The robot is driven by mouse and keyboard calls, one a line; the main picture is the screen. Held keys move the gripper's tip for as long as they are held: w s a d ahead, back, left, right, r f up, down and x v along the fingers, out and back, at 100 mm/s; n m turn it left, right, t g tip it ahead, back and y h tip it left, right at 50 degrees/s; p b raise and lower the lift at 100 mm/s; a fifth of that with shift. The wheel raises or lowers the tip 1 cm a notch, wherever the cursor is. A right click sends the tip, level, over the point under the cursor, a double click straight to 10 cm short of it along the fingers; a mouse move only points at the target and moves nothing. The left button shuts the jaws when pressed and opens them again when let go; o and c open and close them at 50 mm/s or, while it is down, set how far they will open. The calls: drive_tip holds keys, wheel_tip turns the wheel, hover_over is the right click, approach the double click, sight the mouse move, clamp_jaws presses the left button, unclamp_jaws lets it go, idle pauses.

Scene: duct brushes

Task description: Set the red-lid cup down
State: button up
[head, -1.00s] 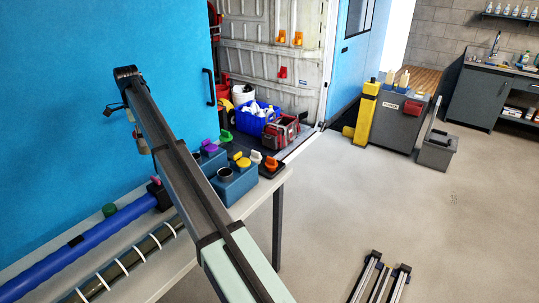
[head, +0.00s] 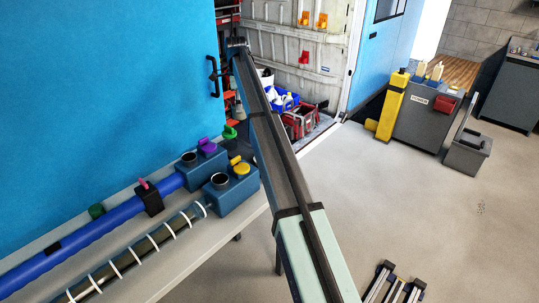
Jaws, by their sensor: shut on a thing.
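My arm crosses the head view from the bottom to the upper middle, and its far end bends down beside the blue door. My gripper (head: 239,102) hangs there, small and partly hidden by the arm. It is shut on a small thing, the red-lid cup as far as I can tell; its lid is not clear. The gripper is beyond the table's far end in the picture, above a green-topped item (head: 230,131). The blue box with the purple knob (head: 207,146) and the blue box with the yellow knob (head: 238,169) stand on the table (head: 190,262).
A blue duct tube (head: 95,232) and a dark tube with white rings (head: 128,258) lie along the table. The blue door (head: 100,90) with its handle stands close behind. A blue bin (head: 285,100) and a red crate (head: 300,122) sit right of the arm.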

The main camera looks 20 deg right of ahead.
drive_tip(key=shift+w+d, duration=0.15)
drive_tip(key=shift+d, duration=0.3)
drive_tip(key=shift+w+d+f, duration=0.1)
drive_tip(key=shift+d+f, duration=0.1)
drive_tip(key=shift+f, duration=0.15)
wheel_tip(320, 180, down, 19)
drive_tip(key=p, duration=0.5)
drive_tip(key=shift+a+f, duration=0.15)
drive_tip(key=shift+f, duration=0.1)
drive_tip(key=o, duration=1.2)
wheel_tip(320, 180, up, 12)
drive_tip(key=b, duration=0.4)
